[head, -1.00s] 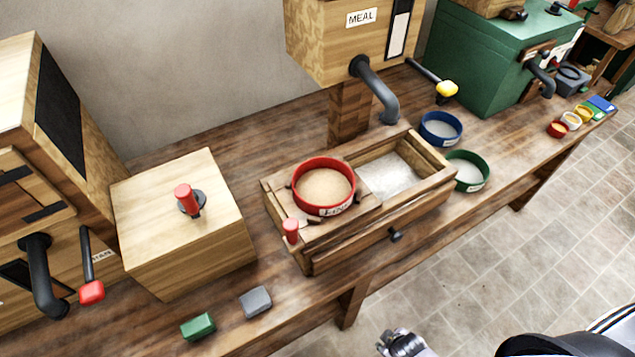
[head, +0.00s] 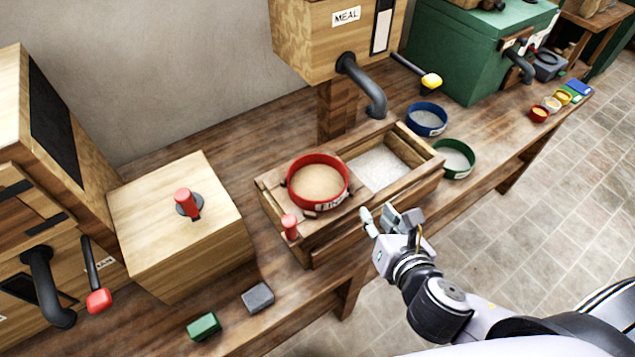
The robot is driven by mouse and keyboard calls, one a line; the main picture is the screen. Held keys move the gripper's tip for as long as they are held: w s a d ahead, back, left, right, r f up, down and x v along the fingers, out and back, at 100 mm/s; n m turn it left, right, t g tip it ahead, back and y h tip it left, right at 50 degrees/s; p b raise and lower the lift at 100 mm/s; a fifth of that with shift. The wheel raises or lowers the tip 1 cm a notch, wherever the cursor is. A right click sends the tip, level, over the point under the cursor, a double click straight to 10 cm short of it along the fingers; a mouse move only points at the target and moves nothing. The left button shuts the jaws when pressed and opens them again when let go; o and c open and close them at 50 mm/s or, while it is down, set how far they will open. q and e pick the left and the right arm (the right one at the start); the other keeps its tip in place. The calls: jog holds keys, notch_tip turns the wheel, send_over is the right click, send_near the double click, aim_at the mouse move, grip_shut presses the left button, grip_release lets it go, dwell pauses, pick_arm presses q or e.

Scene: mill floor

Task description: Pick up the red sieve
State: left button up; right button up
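The red sieve (head: 318,182) is a round red-rimmed pan with a tan mesh or filling and a white label on its front. It sits level on the left part of a wooden box frame (head: 419,177) on the bench. My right gripper (head: 378,217) is in front of the frame, to the right of and nearer than the sieve, apart from it. Its fingers appear spread with nothing between them. My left gripper is not in view.
A red-knobbed wooden box (head: 160,215) stands left. A blue sieve (head: 427,120) and a green sieve (head: 455,159) stand right. The MEAL bin's grey spout (head: 366,85) hangs behind the frame. Green (head: 204,327) and grey (head: 258,298) blocks lie at the front edge.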

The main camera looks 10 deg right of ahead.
jog(key=r+n, duration=0.1)
jog(key=n, duration=0.3)
jog(key=b, duration=0.2)
send_near(345, 172)
jog(key=shift+t+y, duration=0.4)
jog(key=w+f, duration=0.2)
jog(key=w, duration=0.1)
jog(key=shift+w+d+f, duration=0.15)
jog(key=shift+w+f, duration=0.3)
jog(key=shift+w, duration=0.3)
jog(key=shift+w+p, duration=0.35)
jog(key=p+x, duration=0.1)
jog(key=x, duration=0.2)
jog(key=shift+w+d, duration=0.1)
jog(key=shift+w, duration=0.2)
jog(key=shift+w+f, duration=0.3)
jog(key=shift+w, duration=0.1)
jog(key=shift+s, duration=0.1)
grip_shut()
jog(key=shift+r, duration=0.1)
